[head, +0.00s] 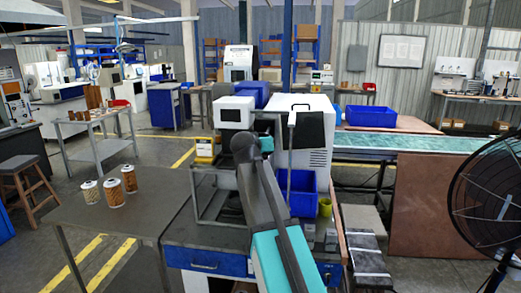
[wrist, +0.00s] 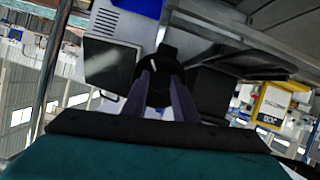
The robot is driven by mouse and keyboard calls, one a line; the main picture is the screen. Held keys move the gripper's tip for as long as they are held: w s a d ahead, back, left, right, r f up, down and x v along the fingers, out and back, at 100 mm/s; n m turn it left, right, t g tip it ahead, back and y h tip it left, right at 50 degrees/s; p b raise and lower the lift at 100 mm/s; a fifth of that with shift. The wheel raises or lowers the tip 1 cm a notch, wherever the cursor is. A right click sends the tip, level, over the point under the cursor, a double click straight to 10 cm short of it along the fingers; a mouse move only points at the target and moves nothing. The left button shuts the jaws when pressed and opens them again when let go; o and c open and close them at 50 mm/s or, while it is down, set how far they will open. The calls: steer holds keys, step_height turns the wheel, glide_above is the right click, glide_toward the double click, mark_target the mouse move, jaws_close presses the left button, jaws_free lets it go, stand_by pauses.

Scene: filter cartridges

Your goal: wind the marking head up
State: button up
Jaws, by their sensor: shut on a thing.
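My gripper (wrist: 161,84) is shut on a black knob (wrist: 164,62) in the wrist view, with one dark finger on each side of it. In the head view my own arm covers the knob and my fingertips. I cannot tell the marking head itself apart from the other machine parts, nor how high it stands.
A blue bin (head: 298,190) and a yellow-green cup (head: 325,207) stand right of my arm, before a white cabinet (head: 305,130). A yellow box (head: 206,148) is at left. Several filter cartridges (head: 129,179) stand on the grey table (head: 135,222), which has bare room.

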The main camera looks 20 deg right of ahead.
steer(key=shift+w+a+n+h, duration=0.15)
steer(key=shift+n+h, duration=0.35)
steer(key=shift+n, duration=0.3)
steer(key=o, duration=1)
steer(key=shift+o, duration=0.2)
steer(key=b+v, duration=0.2)
steer(key=v, duration=1.2)
steer(key=shift+r, duration=0.2)
steer(key=shift+w, duration=0.1)
